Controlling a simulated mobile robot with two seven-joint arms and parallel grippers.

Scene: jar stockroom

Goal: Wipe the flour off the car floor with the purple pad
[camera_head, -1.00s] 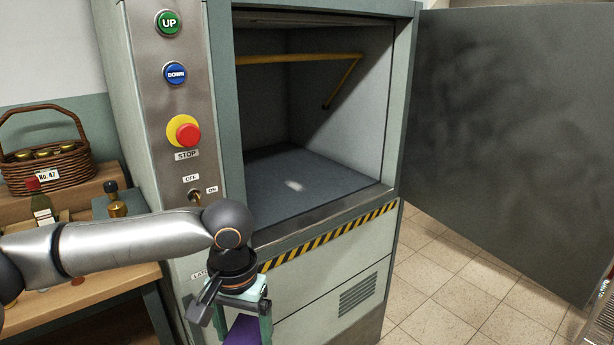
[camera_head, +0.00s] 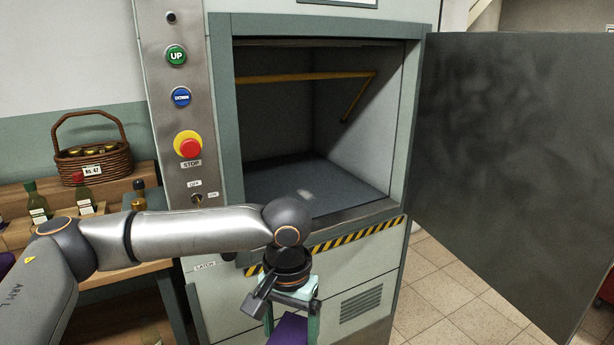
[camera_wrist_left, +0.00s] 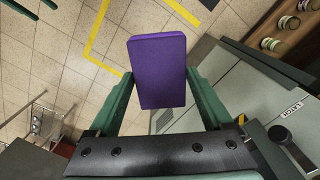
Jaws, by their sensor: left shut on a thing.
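The flour is a small pale patch (camera_head: 306,194) on the dark car floor (camera_head: 345,188), inside the open lift car. My left gripper (camera_head: 292,330) is in front of the lift, below the level of the car floor and outside the car. It is shut on the purple pad (camera_head: 290,332), whose lower part is cut off by the picture edge. In the left wrist view the pad (camera_wrist_left: 157,72) sits between the two green fingers, its broad face toward the camera. My right gripper is not in view.
The car door (camera_head: 520,170) stands open on the right. A striped sill (camera_head: 350,238) edges the car opening, and a yellow bar (camera_head: 290,78) crosses inside, high up. Buttons and a switch are on the left panel (camera_head: 180,120). A shelf with bottles and a basket (camera_head: 92,160) stands left.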

